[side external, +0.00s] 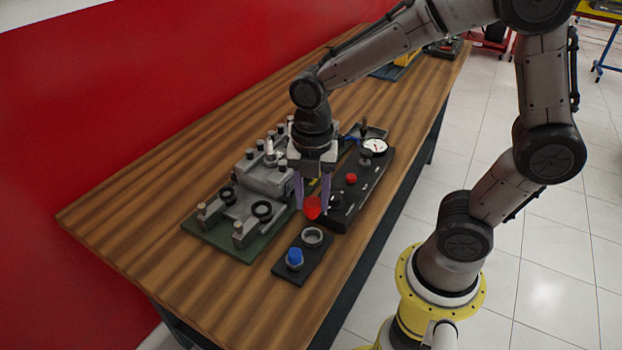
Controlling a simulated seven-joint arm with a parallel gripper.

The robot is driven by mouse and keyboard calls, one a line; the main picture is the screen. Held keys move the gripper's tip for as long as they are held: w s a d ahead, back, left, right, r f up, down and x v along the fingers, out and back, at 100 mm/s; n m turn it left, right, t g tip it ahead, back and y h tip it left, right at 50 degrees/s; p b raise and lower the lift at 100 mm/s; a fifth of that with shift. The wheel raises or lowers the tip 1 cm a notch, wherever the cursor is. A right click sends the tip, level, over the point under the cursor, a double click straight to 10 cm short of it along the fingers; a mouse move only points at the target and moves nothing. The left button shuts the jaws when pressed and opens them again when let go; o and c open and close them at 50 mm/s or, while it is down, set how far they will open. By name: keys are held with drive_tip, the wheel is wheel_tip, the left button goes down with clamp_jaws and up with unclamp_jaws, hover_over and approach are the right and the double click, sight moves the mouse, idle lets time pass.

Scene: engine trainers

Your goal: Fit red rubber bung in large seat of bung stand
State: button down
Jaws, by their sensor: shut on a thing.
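The red rubber bung (312,209) is between the fingertips of my gripper (313,205), which is shut on it and points down. The bung stand (305,267) is a dark plate near the front edge of the table. Its large seat (312,237) is an open grey ring that looks empty. A blue bung (294,257) sits in the other seat, nearer the camera. In the picture the red bung is just above and behind the large seat. Its exact height over the stand cannot be told from this view.
A green-based engine trainer (222,239) with grey blocks and posts stands left of my gripper. A black panel (362,184) with a gauge (374,146) and a red button (351,178) stands close on the right. The wooden table (150,220) is clear at the front left.

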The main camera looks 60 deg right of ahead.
sight(312, 217)
drive_tip(key=shift+f, duration=2.65)
drive_tip(key=shift+f, duration=0.9)
idle(0.5)
unclamp_jaws()
idle(0.5)
drive_tip(key=shift+r, duration=3.55)
